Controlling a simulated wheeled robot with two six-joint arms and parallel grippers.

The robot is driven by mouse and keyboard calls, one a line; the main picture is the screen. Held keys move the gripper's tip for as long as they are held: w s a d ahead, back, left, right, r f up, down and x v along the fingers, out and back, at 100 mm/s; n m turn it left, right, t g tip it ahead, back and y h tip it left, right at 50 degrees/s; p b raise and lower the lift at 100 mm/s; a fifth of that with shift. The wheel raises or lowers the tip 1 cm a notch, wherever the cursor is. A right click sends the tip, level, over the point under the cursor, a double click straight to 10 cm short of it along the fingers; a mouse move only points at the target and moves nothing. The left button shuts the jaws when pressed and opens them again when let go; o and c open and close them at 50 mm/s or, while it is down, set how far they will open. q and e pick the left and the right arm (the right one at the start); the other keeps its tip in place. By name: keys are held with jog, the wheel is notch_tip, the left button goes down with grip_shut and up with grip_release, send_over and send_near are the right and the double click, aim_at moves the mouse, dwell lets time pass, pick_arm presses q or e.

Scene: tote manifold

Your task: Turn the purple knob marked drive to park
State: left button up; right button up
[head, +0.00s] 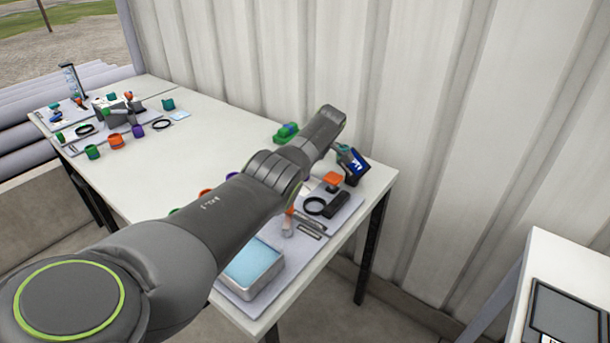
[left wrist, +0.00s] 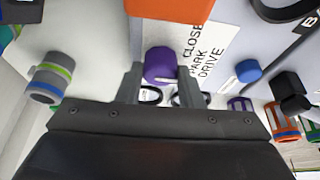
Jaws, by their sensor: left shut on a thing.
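In the left wrist view the purple knob (left wrist: 160,62) stands beside a white label (left wrist: 205,45) that reads CLOSE, PARK and DRIVE. The fingers of my left gripper (left wrist: 160,84) are on either side of the knob and shut on it. I cannot make out a pointer on the knob, so its setting is unclear. In the head view my left arm reaches across the table (head: 165,140) to the far right end, and hides the knob and the fingertips. My right gripper shows in neither view.
An orange block (left wrist: 170,8) is close above the knob in the wrist view. A blue knob (left wrist: 248,70) and a banded grey cylinder (left wrist: 47,78) stand nearby. In the head view a blue-filled tray (head: 252,268) sits at the near edge; a corrugated wall (head: 450,130) stands behind.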

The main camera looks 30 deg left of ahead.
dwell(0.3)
pick_arm(q)
jog(key=o, duration=1)
jog(key=shift+c, duration=0.2)
jog(key=shift+r, duration=0.15)
jog(key=shift+d+r, duration=0.1)
jog(key=shift+r, duration=0.15)
jog(key=v, duration=1.6)
jog(key=shift+r, duration=0.3)
jog(key=shift+d+f, duration=0.1)
